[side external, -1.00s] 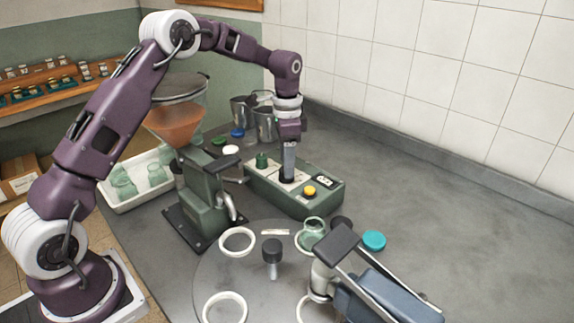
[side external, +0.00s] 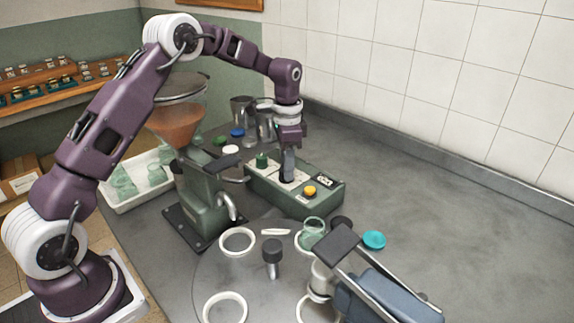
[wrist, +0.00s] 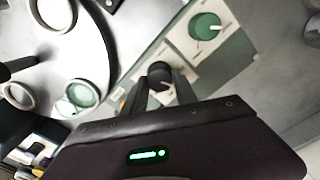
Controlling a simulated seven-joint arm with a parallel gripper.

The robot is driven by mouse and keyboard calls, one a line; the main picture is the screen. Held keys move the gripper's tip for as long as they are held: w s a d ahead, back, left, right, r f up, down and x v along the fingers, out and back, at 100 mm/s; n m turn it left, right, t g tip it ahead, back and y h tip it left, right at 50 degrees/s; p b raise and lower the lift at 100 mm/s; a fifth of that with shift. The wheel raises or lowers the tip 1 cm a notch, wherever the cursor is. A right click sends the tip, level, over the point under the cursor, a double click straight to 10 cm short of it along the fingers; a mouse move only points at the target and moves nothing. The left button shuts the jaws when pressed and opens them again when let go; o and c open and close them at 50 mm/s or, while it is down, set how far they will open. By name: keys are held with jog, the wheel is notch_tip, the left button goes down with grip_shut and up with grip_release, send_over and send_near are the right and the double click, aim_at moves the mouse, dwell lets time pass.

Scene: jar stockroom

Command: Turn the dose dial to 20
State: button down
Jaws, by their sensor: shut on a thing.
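The green control box (side external: 325,205) sits on the bench. It carries a green knob (side external: 262,160) and a black knob (wrist: 160,74), each on a white plate. My gripper (side external: 288,176) points down over the black knob. In the wrist view its two fingers (wrist: 162,90) stand on either side of that knob, shut on it. The green knob (wrist: 205,26), with a pale pointer line, is apart from the fingers. I cannot read scale numbers or labels, so which knob is the dose dial and its setting are unclear. In the side view my fingers largely hide the black knob.
A yellow button (side external: 310,191) and a small display (side external: 324,181) are on the box's right end. The green filling machine (side external: 205,200) with its hopper stands left. A turntable (side external: 255,285) with white rings is in front.

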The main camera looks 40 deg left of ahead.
jog(key=n, duration=0.3)
jog(key=shift+n, duration=2.1)
jog(key=c, duration=1)
grip_release()
jog(key=shift+o, duration=0.2)
jog(key=shift+r, duration=0.15)
